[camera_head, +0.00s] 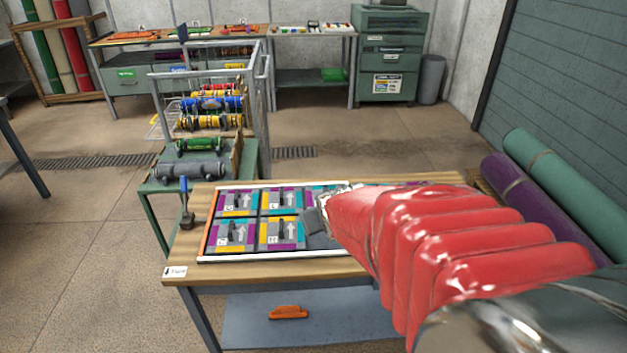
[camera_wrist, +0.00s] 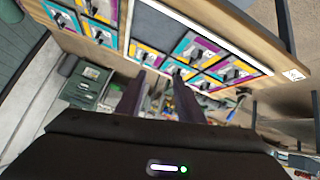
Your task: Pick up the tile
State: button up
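Several square tiles with purple, teal, yellow and grey patches, white arrows and dark handles lie in a white-edged tray (camera_head: 280,257) on a wooden table. Two front tiles (camera_head: 235,235) (camera_head: 283,233) and two back tiles (camera_head: 238,201) (camera_head: 281,199) show clearly in the head view. My gripper (camera_head: 322,212) is over the tray, right of these tiles; my red-sleeved arm hides the tray's right part. In the wrist view, tilted, my gripper (camera_wrist: 157,90) has its two dark fingers apart with nothing held between them. More tiles (camera_wrist: 195,52) (camera_wrist: 97,22) show beyond the fingers, beside a bare grey area (camera_wrist: 170,28).
A clamp-like tool (camera_head: 186,205) stands at the table's left edge. A cart (camera_head: 196,183) with colored rollers is behind on the left. Rolled purple (camera_head: 530,200) and green (camera_head: 565,175) rugs lie right. An orange object (camera_head: 288,312) rests on the lower shelf.

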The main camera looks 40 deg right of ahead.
jog(key=s+d+f+m+t+h, duration=0.1)
jog(key=s+d+f, duration=0.2)
jog(key=d+f, duration=0.2)
jog(key=s+d+f+m+t+h, duration=0.1)
jog(key=s+d+f, duration=0.2)
jog(key=d, duration=0.6)
jog(key=s+d+f+m+t, duration=0.1)
jog(key=s+d+f+t, duration=0.1)
jog(key=d+f, duration=0.5)
jog(key=shift+s+d+f+h, duration=0.2)
jog(key=shift+s+f+h, duration=0.1)
jog(key=shift+s+h, duration=0.15)
jog(key=shift+s+d+f+m+t, duration=0.1)
jog(key=shift+s+m+t, duration=0.2)
jog(key=shift+s, duration=0.1)
jog(key=shift+x, duration=4.3)
jog(key=shift+x, duration=2.6)
